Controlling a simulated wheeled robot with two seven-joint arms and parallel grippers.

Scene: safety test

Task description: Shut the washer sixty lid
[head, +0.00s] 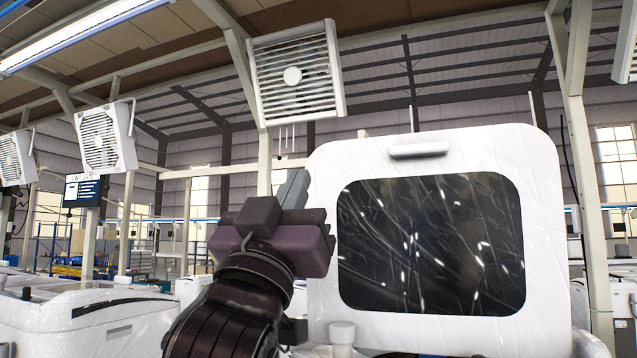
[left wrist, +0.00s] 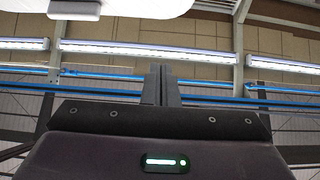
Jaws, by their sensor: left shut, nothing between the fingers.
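The washer lid (head: 322,240) stands raised, almost upright, in the right half of the head view. It is a white panel with a large dark window (head: 430,245) and a small white handle (head: 418,150) near its top edge. My left gripper (head: 296,188) is beside the lid's left edge, with its fingers pointing up. Its fingers (left wrist: 160,84) are shut together and empty in the left wrist view. A white panel edge (left wrist: 120,8) shows at the top of that view. Whether the gripper touches the lid is unclear. My right gripper is not in view.
More white washers (head: 75,318) stand at the lower left. A steel post (head: 592,200) rises behind the lid on the right. Fans (head: 295,75) hang high up. A screen (head: 84,190) is far off on the left.

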